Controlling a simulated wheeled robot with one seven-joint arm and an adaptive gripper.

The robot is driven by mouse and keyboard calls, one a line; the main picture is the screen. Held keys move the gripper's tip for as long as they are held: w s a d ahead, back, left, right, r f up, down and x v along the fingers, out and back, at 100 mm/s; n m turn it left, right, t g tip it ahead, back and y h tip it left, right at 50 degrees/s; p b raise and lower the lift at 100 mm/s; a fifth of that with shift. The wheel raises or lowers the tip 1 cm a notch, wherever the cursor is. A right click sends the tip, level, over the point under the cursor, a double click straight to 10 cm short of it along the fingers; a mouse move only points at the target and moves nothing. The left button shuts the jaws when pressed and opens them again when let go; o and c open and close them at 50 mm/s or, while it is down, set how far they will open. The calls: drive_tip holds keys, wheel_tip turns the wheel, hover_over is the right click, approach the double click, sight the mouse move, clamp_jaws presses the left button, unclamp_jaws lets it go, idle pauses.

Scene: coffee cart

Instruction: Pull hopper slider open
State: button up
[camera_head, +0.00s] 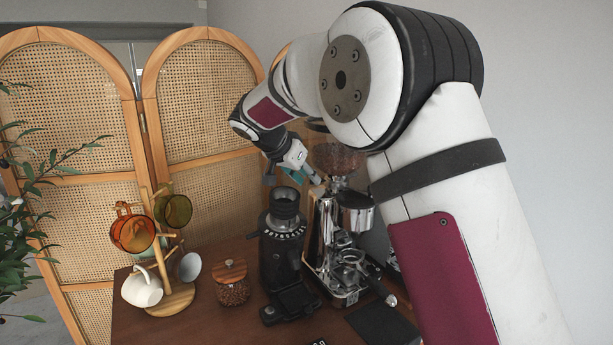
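A clear hopper of coffee beans (338,158) sits on top of the chrome espresso machine (322,235), right of centre. My gripper (302,178) is just left of the hopper, at about its height and above the black grinder. Its fingers are small and dark here, and I cannot tell whether they are open or shut. I cannot make out the hopper slider; the gripper and my arm are close in front of that area. I cannot tell whether the gripper touches the hopper.
A black grinder (281,250) stands left of the machine. A bean jar (232,283) with a wooden lid and a mug tree (180,298) with several cups stand further left on the brown counter (212,325). Rattan screens (85,130) stand behind; a plant (25,215) is at left.

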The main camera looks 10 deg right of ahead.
drive_tip(key=v, duration=1.2)
drive_tip(key=s+d+n+y, duration=0.1)
drive_tip(key=s+d+n, duration=0.15)
drive_tip(key=s, duration=0.45)
drive_tip(key=s+d+n+g+y, duration=0.1)
drive_tip(key=s+d, duration=0.2)
drive_tip(key=s, duration=0.3)
drive_tip(key=s+d+n+y, duration=0.1)
drive_tip(key=s+d+n, duration=0.15)
drive_tip(key=s, duration=0.45)
drive_tip(key=s+f+n+y, duration=0.2)
drive_tip(key=s+f, duration=0.2)
drive_tip(key=s, duration=0.5)
drive_tip(key=s+d+f+n+y, duration=0.1)
drive_tip(key=s+f, duration=0.3)
drive_tip(key=s, duration=0.5)
drive_tip(key=shift+f+n+y, duration=0.2)
drive_tip(key=shift+n+y, duration=0.2)
drive_tip(key=shift+n, duration=0.1)
